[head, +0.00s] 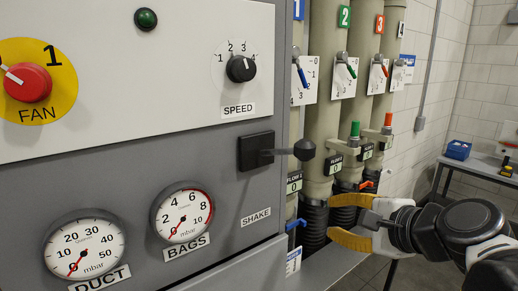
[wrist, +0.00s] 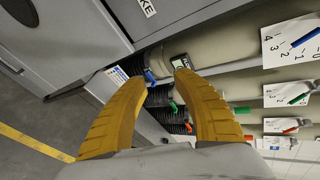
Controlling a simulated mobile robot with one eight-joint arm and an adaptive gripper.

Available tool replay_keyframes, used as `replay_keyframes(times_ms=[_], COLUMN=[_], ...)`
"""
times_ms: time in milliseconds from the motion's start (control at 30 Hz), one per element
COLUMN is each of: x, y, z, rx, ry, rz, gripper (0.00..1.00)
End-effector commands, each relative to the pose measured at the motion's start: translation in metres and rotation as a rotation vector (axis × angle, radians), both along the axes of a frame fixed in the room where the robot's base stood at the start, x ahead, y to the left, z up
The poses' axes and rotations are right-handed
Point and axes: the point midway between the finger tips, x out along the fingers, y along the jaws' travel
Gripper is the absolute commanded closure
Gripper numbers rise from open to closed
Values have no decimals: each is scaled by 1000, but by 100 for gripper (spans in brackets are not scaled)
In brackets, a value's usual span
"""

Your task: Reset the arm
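My gripper (head: 350,222) is at the lower right of the head view, in front of the black corrugated hoses below the pipes. Its yellow fingers are spread apart with nothing between them. In the wrist view the same open fingers (wrist: 162,82) point toward the pipes, and small blue, green and red handles show beyond and between them. My arm reaches in from the right edge of the head view. I cannot tell from these views whether a finger touches anything.
A grey control cabinet (head: 130,150) fills the left, with a shake lever (head: 290,150) sticking out. Beige pipes (head: 325,110) with coloured valve handles and number plates stand beside it. A table with a blue box (head: 458,150) is at the far right. Open floor (wrist: 40,125) shows in the wrist view.

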Motion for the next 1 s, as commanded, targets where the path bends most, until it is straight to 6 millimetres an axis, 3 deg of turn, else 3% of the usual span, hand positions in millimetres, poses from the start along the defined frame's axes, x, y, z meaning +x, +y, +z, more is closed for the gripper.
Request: replay_keyframes(times_ms=[33, 100, 300, 400, 500, 600, 700, 1000], x=[-10, -25, -66, -84, -99, -109, -115, -117], y=[6, 10, 5, -3, -13, -23, -29, -33], z=[-55, -107, -246, -308, -356, -388, -404, -407], rx=[-103, -268, -729, -946, -1130, -1268, -1353, -1395], ry=[2, 3, 4, 5, 9, 12, 17, 20], rz=[55, 138, 397, 532, 652, 744, 802, 831], gripper=[65, 65, 65, 65, 65, 65, 65, 65])
